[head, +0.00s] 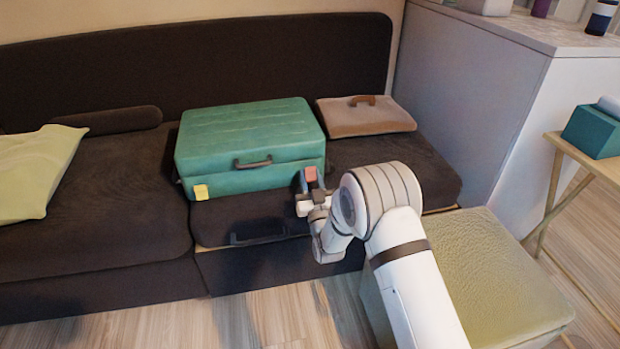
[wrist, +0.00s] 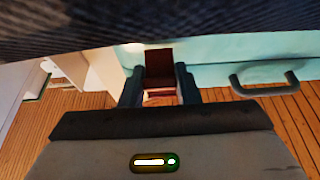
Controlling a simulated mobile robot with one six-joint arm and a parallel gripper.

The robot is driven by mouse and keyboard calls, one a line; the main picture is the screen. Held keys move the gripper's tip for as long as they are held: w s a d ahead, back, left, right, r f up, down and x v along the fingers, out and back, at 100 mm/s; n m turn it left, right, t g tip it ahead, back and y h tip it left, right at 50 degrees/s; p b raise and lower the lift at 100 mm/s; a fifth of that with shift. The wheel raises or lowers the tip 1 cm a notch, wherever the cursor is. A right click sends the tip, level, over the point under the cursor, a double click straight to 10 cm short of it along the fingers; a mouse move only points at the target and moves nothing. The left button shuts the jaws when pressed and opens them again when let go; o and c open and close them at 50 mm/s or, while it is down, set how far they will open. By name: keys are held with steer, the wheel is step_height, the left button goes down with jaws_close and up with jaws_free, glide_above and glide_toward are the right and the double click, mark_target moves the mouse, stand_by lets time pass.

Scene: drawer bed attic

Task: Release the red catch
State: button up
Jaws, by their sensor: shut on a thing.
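A teal suitcase (head: 250,135) lies flat and closed on the dark sofa. Its red catch (head: 309,174) is at the right end of its front face and also shows in the wrist view (wrist: 159,64). A yellow catch (head: 201,192) is at the left end. A dark handle (head: 252,163) is between them, and it shows at the right of the wrist view (wrist: 265,87). My gripper (head: 309,186) is at the right front of the case. In the wrist view its two dark fingers (wrist: 159,88) are on either side of the red catch, shut on it. The fingers partly hide the catch.
A brown case (head: 366,117) lies on the sofa right of the suitcase. A dark handle (head: 258,235) is on the drawer front below. A green ottoman (head: 500,285) stands at the right front, near a wooden table (head: 590,160). A light green pillow (head: 38,170) is at the left.

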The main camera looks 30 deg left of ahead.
steer(key=o, duration=1)
steer(key=shift+p+v, duration=1.3)
steer(key=shift+v, duration=2.6)
